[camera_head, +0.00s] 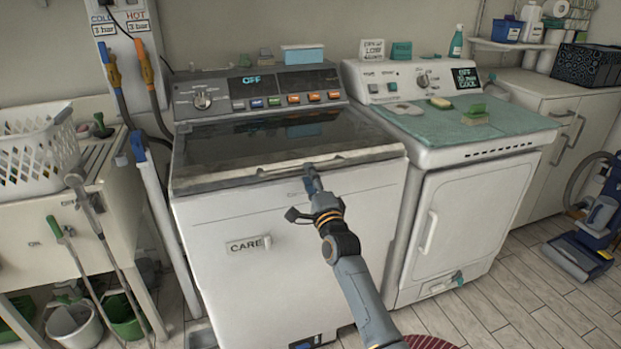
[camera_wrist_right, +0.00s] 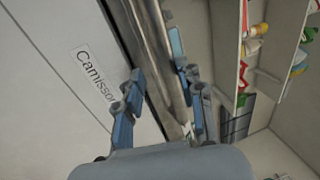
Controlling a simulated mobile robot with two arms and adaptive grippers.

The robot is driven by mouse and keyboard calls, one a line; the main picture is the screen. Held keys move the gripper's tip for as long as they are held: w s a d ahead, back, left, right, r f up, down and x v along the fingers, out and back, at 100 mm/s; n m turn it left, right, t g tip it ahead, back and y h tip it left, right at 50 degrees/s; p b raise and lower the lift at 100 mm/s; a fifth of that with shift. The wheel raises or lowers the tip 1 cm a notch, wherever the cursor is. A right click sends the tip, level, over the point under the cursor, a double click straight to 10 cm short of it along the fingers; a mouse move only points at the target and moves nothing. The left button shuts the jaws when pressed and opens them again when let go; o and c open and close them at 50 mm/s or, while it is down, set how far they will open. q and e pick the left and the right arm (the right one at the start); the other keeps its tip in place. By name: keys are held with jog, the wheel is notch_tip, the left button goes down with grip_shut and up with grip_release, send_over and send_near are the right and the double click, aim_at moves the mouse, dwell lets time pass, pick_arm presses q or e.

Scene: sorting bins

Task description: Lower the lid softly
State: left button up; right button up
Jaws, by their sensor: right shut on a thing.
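The washer (camera_head: 290,255) is a white top-loader with a dark glass lid (camera_head: 250,143) in a pale frame. The lid lies low over the washer's top, and I cannot tell whether its front edge touches the body. My right gripper (camera_head: 311,178) is at the middle of the lid's front edge and is shut on it. In the right wrist view, the two blue fingers of the right gripper (camera_wrist_right: 162,80) stand on either side of the lid's edge (camera_wrist_right: 154,45). The exact contact is partly hidden. My left gripper is not in view.
The washer's control panel (camera_head: 258,90) rises behind the lid, with a light-blue box (camera_head: 303,56) on top. A white dryer (camera_head: 468,215) with a green mat stands close on the right. A sink (camera_head: 85,180) with a white basket (camera_head: 38,155) is on the left.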

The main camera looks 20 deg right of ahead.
jog(key=shift+a+f, duration=0.15)
jog(key=shift+f, duration=0.5)
jog(key=p+v, duration=0.6)
jog(key=v, duration=0.6)
jog(key=shift+s+r, duration=0.3)
jog(key=shift+s, duration=0.1)
jog(key=shift+f, duration=0.1)
